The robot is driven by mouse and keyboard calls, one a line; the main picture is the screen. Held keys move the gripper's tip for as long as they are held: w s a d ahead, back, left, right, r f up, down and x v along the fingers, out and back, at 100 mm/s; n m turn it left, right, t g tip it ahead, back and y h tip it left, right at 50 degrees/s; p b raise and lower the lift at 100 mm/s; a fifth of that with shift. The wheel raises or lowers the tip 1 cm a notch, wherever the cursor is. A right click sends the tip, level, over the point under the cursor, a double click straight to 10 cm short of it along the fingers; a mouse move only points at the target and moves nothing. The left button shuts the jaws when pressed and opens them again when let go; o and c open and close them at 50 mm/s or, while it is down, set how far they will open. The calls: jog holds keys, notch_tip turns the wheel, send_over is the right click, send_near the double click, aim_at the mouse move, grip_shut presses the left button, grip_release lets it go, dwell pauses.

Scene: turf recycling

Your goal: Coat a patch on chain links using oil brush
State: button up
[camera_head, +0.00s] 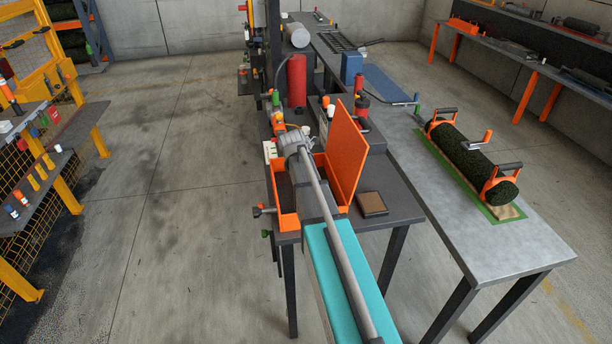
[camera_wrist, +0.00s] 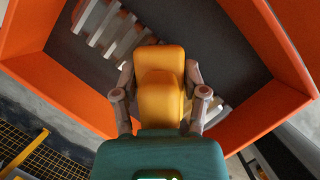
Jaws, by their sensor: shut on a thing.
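My gripper (camera_wrist: 160,95) is shut on a yellow-orange handle, likely the oil brush (camera_wrist: 162,65), in the middle of the wrist view. The brush's far end is hidden behind the handle. Beyond it, a row of pale grey bars, apparently the chain links (camera_wrist: 108,28), lies on the dark floor inside an orange-walled box. Whether the brush touches them cannot be told. In the head view, my arm reaches over the orange box (camera_head: 286,221), and the gripper tip is not clear there.
The box's raised orange lid (camera_head: 347,152) stands to the right of my arm. A small brown block (camera_head: 372,204) lies on the dark table. A red cylinder (camera_head: 297,80) stands behind. A turf roll (camera_head: 468,165) lies on the grey bench to the right.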

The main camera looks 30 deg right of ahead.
dwell(0.4)
jog(key=shift+w+d, duration=0.3)
jog(key=shift+w, duration=0.65)
jog(key=shift+w+d, duration=0.25)
jog(key=shift+w, duration=0.7)
jog(key=shift+w+d, duration=0.25)
jog(key=shift+w, duration=0.65)
jog(key=shift+w+d, duration=0.25)
jog(key=shift+w, duration=0.65)
notch_tip(320, 180, up, 6)
jog(key=p, duration=0.6)
